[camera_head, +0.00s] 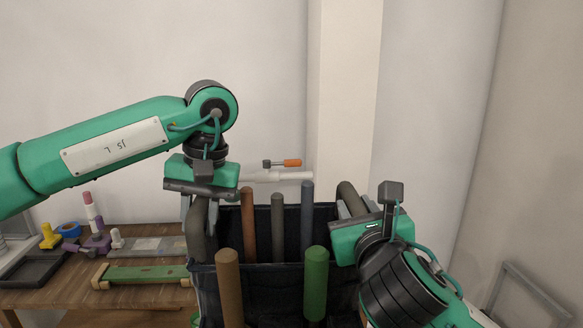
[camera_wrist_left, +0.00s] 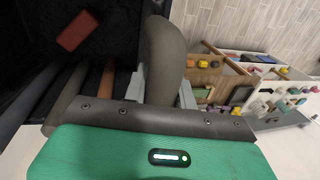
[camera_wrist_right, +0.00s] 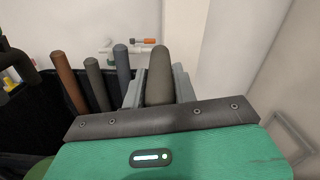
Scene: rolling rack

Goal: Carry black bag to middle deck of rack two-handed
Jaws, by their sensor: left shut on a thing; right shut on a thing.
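The black bag (camera_head: 262,279) hangs open-topped between my grippers in the head view, with several coloured rods standing in it. My left gripper (camera_head: 199,212) is shut on the bag's left handle, a thick grey loop (camera_wrist_left: 166,58) that shows between the fingers in the left wrist view. My right gripper (camera_head: 350,208) is shut on the right handle (camera_wrist_right: 159,77), seen between the fingers in the right wrist view. A reddish block (camera_wrist_left: 77,31) lies inside the bag. The bag's underside is hidden. I cannot clearly identify the rack or its middle deck.
A wooden workbench (camera_head: 150,301) stands at the left with a green bar (camera_head: 142,275), a dark tray (camera_head: 32,270) and small coloured items. A wall fixture with an orange end (camera_head: 292,163) is behind the bag. A grey frame (camera_head: 528,298) leans at the lower right.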

